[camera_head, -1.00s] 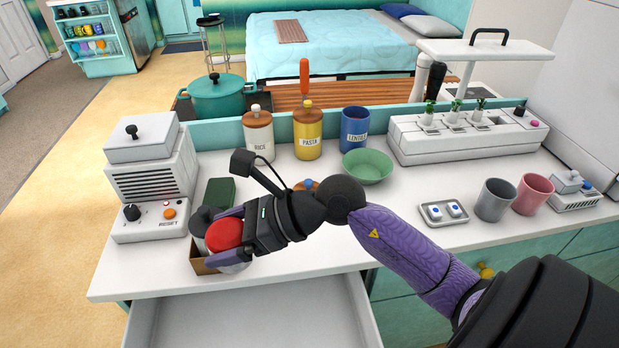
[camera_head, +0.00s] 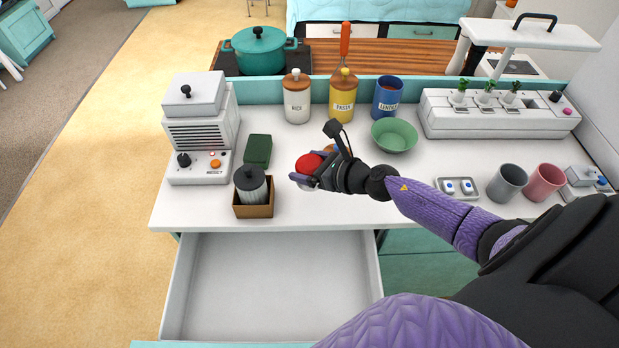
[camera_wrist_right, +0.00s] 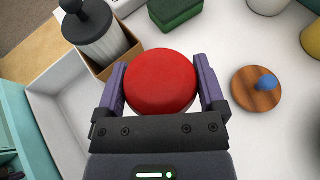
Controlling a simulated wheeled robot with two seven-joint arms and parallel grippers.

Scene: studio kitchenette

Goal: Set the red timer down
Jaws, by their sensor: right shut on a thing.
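The red timer (camera_head: 308,164) has a round red top and a pale lower part. My right gripper (camera_head: 311,175) is shut on it, over the counter to the right of the brown box. In the right wrist view the red timer (camera_wrist_right: 160,82) sits between the two purple fingers of the right gripper (camera_wrist_right: 162,90). I cannot tell whether its underside touches the counter (camera_head: 300,212). My left gripper does not show.
A brown box (camera_head: 254,211) holds a grey canister with a black lid (camera_head: 250,183). Behind it lies a green block (camera_head: 258,150). A wooden disc with a blue knob (camera_wrist_right: 257,88) lies right of the timer. An open, empty drawer (camera_head: 275,285) juts out in front.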

